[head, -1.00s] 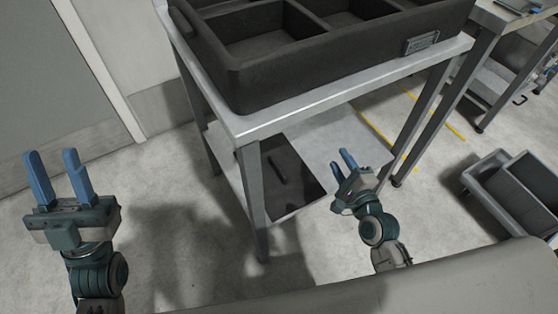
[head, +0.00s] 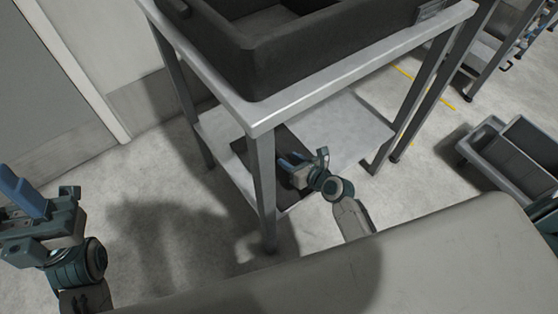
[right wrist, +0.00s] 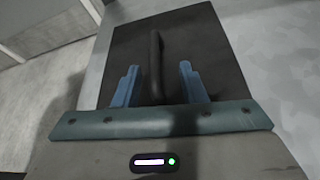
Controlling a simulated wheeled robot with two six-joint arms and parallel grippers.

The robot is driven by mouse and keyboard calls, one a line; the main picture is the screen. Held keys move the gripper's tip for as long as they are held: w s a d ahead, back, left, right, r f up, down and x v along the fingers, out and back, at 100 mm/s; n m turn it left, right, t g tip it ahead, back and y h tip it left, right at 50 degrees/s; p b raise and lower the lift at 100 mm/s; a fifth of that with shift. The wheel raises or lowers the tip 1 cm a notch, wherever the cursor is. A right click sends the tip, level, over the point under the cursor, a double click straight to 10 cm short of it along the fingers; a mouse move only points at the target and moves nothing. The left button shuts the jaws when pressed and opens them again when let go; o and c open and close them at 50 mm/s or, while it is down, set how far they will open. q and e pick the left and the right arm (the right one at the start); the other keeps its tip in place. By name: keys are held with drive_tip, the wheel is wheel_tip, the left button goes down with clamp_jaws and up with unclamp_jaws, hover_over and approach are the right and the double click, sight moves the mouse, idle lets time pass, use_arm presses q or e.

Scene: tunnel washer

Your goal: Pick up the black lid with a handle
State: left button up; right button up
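The black lid (head: 243,152) lies flat on the lower shelf of the metal table, partly hidden by my right gripper and a table leg. In the right wrist view the lid (right wrist: 205,50) fills the middle, and its raised bar handle (right wrist: 156,62) stands between my two blue fingers. My right gripper (head: 286,162) is open over the lid in the head view; the fingers (right wrist: 159,82) are apart on either side of the handle, with gaps visible. My left gripper (head: 15,185) is at the left edge, away from the table, with its fingers partly cut off or overlapping.
The metal table (head: 300,100) carries a dark divided bin (head: 330,45) above the lower shelf (head: 335,130). A table leg (head: 263,190) stands close to my right gripper. A grey cart (head: 510,150) is at the right. Open floor lies at the left.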

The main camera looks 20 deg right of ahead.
sight(280, 153)
drive_tip(key=b+x, duration=0.1)
drive_tip(key=x, duration=0.1)
drive_tip(key=b+x, duration=0.1)
drive_tip(key=x, duration=0.2)
drive_tip(key=shift+w+a+r, duration=0.1)
drive_tip(key=shift+a+r, duration=0.1)
drive_tip(key=shift+a, duration=0.1)
drive_tip(key=shift+r, duration=0.1)
clamp_jaws()
